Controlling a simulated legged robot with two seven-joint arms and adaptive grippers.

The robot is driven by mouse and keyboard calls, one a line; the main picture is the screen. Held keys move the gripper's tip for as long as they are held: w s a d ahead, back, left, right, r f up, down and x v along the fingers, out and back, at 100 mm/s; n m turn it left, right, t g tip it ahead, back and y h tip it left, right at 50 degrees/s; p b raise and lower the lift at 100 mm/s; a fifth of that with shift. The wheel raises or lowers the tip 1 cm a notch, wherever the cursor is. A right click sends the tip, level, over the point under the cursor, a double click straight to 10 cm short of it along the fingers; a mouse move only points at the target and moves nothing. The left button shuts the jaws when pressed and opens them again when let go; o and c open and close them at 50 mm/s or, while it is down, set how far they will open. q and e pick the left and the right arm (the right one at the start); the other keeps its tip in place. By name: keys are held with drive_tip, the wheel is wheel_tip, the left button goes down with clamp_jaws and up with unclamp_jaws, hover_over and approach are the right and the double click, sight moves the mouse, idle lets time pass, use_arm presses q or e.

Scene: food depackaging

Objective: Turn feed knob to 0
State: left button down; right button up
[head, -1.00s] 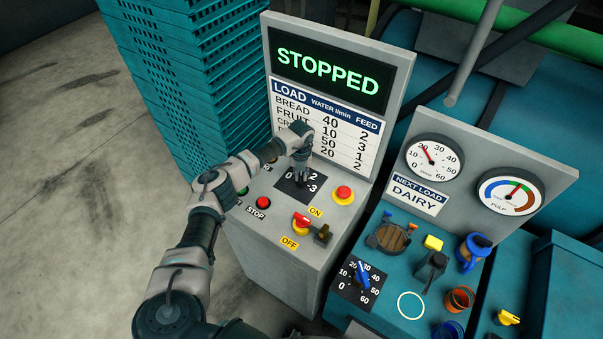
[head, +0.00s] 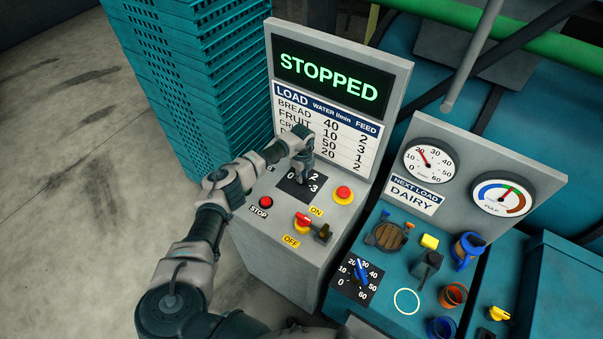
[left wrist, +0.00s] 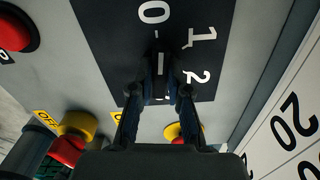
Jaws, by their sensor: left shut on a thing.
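The feed knob's dark dial plate (head: 288,190) is on the sloping top of the grey control cabinet, with white digits. In the left wrist view the plate (left wrist: 108,45) shows 0, 1 and 2. My left gripper (head: 300,180) points down onto the plate's middle. In the left wrist view its fingers (left wrist: 160,82) are shut on the dark feed knob (left wrist: 161,88), which is mostly hidden between them. A small white mark shows there, but I cannot tell for certain which digit the knob points at. My right gripper is out of view.
Near the plate are a red STOP button (head: 265,202), a red button on yellow (head: 344,194) and a red ON/OFF switch (head: 304,223). The screen (head: 330,77) reads STOPPED. A blue water knob (head: 361,271) is on the teal panel. Teal crates (head: 190,90) stand behind left.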

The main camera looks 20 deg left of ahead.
use_arm(q)
drive_tip(key=shift+s+d+f+n+p, duration=0.25)
drive_tip(key=shift+n+p, duration=0.1)
drive_tip(key=shift+n, duration=0.35)
drive_tip(key=c, duration=1.1)
unclamp_jaws()
drive_tip(key=shift+w, duration=0.25)
drive_tip(key=shift+r, duration=0.1)
wheel_tip(320, 180, up, 12)
drive_tip(key=shift+w+f, duration=0.1)
drive_tip(key=shift+f, duration=0.15)
